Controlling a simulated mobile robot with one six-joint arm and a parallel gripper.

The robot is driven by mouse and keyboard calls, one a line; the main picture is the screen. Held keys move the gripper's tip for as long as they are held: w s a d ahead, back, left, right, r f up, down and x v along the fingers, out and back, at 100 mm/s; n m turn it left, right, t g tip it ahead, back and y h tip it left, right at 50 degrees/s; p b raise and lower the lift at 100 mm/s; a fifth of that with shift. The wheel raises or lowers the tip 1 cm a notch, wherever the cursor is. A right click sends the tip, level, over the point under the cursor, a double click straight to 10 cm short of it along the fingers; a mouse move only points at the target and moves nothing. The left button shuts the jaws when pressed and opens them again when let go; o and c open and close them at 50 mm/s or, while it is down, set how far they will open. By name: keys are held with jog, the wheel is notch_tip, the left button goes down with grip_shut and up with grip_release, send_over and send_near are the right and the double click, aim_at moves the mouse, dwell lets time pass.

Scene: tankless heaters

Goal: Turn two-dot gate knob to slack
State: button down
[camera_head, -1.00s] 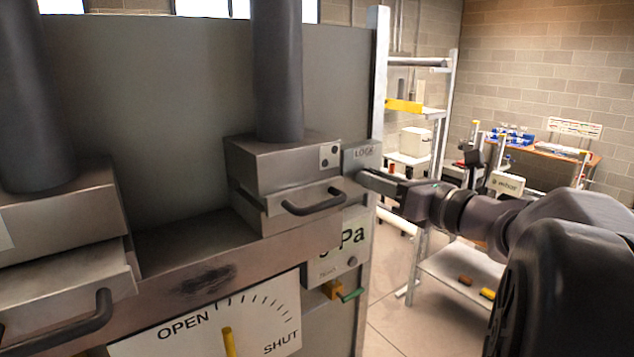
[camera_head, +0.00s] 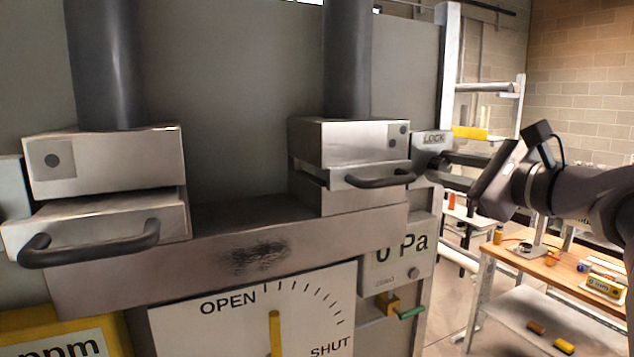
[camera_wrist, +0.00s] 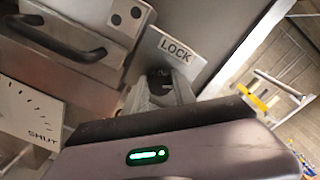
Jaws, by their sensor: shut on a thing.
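The two-dot gate (camera_head: 350,142) is the metal box on the right, with two dark dots on its front and a drawer with a dark handle (camera_head: 380,180) beneath. The dots also show in the wrist view (camera_wrist: 126,16). A grey plate marked LOCK (camera_head: 433,138) stands at the gate's right side. My gripper (camera_head: 436,170) reaches in from the right, just below that word. In the wrist view my gripper (camera_wrist: 164,88) is shut on a small dark knob (camera_wrist: 158,76) under the LOCK plate. The fingers hide most of the knob.
A one-dot gate (camera_head: 105,160) stands at the left with its own handle. Below are an OPEN–SHUT dial (camera_head: 220,325) with a yellow pointer and a Pa display (camera_head: 400,250). A metal post (camera_head: 447,60) and a wooden bench (camera_head: 540,262) lie to the right.

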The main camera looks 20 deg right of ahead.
jog(key=n+b, duration=0.1)
jog(key=b, duration=0.1)
jog(key=n+b, duration=0.1)
jog(key=n, duration=0.1)
jog(key=n+b, duration=0.2)
jog(key=shift+f+b, duration=0.3)
jog(key=shift+a+r+n+h+b, duration=0.15)
jog(key=shift+n+h+b, duration=0.15)
jog(key=shift+n+b, duration=1.5)
jog(key=shift+n, duration=0.3)
jog(key=c, duration=1)
grip_release()
jog(key=shift+c, duration=0.2)
jog(key=shift+s, duration=0.1)
jog(key=s+d, duration=0.1)
jog(key=s, duration=1.6)
jog(key=shift+r+p, duration=0.3)
jog(key=shift+r, duration=0.15)
